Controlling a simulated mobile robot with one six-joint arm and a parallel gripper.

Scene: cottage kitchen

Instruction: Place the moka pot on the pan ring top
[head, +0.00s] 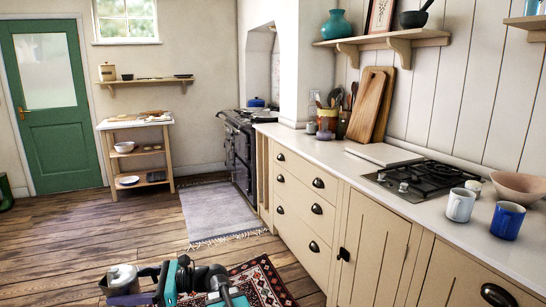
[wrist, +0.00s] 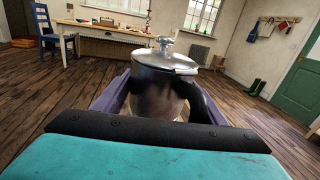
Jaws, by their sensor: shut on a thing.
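The moka pot (head: 121,279), metallic with a dark handle, is at the lower left of the head view, above the wooden floor. My gripper (head: 141,284) is shut on it. In the wrist view the pot (wrist: 160,84) is upright between my fingers, lid knob up, with its handle to the right. Its base is partly hidden by my gripper. The pan ring top (head: 428,178), a black hob with grates, is set in the pale worktop at the right, well away from my gripper. No pan shows on it.
A white mug (head: 460,206), a blue mug (head: 507,222) and a bowl (head: 518,186) stand right of the hob. A pale board (head: 379,154) lies behind it. Drawers (head: 301,205) front the counter. Floor between me and the counter holds a patterned rug (head: 265,283).

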